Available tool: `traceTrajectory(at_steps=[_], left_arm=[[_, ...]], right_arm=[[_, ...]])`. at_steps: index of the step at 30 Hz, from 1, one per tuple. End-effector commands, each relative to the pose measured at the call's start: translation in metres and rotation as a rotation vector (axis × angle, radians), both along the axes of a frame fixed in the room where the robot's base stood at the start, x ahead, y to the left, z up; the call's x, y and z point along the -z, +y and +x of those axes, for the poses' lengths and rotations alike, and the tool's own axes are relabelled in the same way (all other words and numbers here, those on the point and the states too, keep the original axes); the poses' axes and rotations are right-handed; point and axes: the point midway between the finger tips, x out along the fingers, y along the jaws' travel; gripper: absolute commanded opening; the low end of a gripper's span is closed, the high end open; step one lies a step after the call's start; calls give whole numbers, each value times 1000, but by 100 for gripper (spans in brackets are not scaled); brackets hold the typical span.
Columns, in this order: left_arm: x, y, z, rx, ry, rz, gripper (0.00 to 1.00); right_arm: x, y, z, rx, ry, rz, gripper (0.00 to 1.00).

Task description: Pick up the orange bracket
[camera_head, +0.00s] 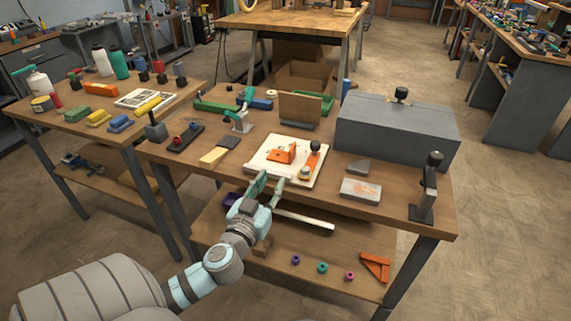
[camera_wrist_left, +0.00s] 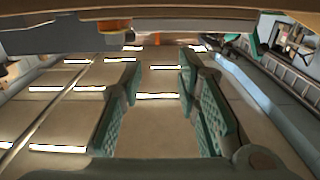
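An orange bracket (camera_head: 282,153) stands on a white board (camera_head: 266,164) on the middle table. A second orange angled piece (camera_head: 376,267) lies on the lower shelf; I cannot tell which one the task names. My left gripper (camera_head: 271,183) is at the table's front edge, just short of the white board. Its fingers are apart and empty, and they show parted in the left wrist view (camera_wrist_left: 160,100). An orange part (camera_wrist_left: 112,25) shows at the top of that view, not between the fingers. My right gripper is not in view.
An orange part with a black knob (camera_head: 313,152) stands on the board right of the bracket. A wooden-handled tool (camera_head: 215,156) lies left, a grey plate (camera_head: 361,188) right. A large grey box (camera_head: 398,127) fills the back right. A black-knobbed stand (camera_head: 428,187) is at the right edge.

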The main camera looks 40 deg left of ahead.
Motion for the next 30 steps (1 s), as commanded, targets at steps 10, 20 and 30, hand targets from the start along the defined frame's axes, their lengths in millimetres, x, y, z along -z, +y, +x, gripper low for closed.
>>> traceTrajectory(at_steps=[10,20,30], left_arm=[[-3,22,69,2,-1,-2,30],[-4,35,115,3,1,-4,30],[-3,39,128,6,3,-2,24]], right_arm=[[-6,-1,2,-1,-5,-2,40],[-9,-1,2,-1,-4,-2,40],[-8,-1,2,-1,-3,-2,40]])
